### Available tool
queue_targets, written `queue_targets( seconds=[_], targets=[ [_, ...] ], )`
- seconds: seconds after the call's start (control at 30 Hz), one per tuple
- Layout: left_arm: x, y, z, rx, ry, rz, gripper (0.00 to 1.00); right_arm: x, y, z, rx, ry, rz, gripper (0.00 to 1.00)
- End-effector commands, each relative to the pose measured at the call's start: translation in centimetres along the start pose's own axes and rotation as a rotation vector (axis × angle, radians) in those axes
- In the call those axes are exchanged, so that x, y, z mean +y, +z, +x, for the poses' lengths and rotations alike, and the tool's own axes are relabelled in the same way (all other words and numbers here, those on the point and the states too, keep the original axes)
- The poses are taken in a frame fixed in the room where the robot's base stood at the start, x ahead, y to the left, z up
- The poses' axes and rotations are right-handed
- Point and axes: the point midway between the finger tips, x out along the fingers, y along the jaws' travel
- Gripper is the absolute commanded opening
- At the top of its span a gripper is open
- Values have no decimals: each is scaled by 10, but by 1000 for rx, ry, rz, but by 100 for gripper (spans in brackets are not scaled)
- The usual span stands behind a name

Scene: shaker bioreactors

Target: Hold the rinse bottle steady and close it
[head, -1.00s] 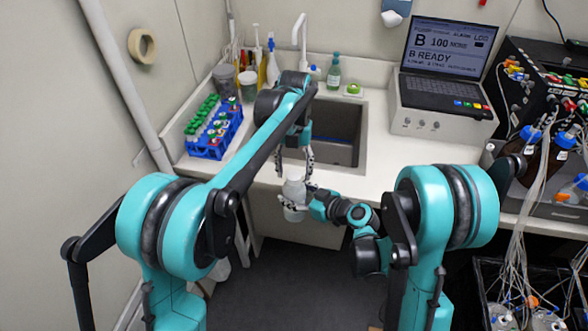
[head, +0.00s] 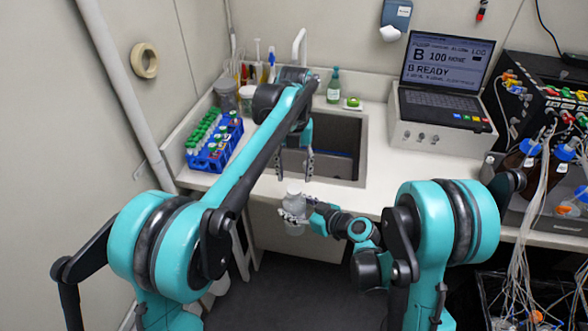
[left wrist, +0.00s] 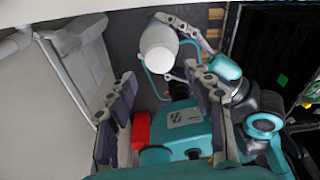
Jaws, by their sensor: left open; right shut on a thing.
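The rinse bottle (head: 294,220) is a pale, translucent bottle with a white top, held upright in front of the counter edge below the sink. My right gripper (head: 290,217) is shut around its body from the right. My left gripper (head: 294,178) is open and empty just above the bottle top, its fingers pointing down. In the left wrist view the bottle's white top (left wrist: 158,42) lies beyond the tips of my spread left fingers (left wrist: 158,84), apart from them. The top looks covered by a white cap; how tight it sits I cannot tell.
The sink (head: 338,165) is right behind the grippers. A blue rack (head: 215,155) of green-capped tubes stands at the left of the counter. A green bottle (head: 334,88) stands behind the sink. A laptop (head: 440,80) sits at right; the counter before it is clear.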

Motion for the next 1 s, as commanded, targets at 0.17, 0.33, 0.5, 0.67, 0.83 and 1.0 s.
queue_targets(
  seconds=[0.17,0.33,0.5,0.67,0.83,1.0],
  targets=[
    [0,-1,-2,-8,-2,-292,52,0,0,0,1,0,1,0],
    [0,-1,-5,-18,-8,-703,52,0,0,0,1,0,1,0],
    [0,-2,-8,-27,-20,-1120,52,0,0,0,1,0,1,0],
    [0,-3,-11,-31,-35,-1513,52,0,0,0,1,0,1,0],
    [0,-3,-14,-32,-56,-1930,52,0,0,0,1,0,1,0],
    [0,-4,-17,-26,-81,-2347,52,0,0,0,1,0,1,0]
  ],
)
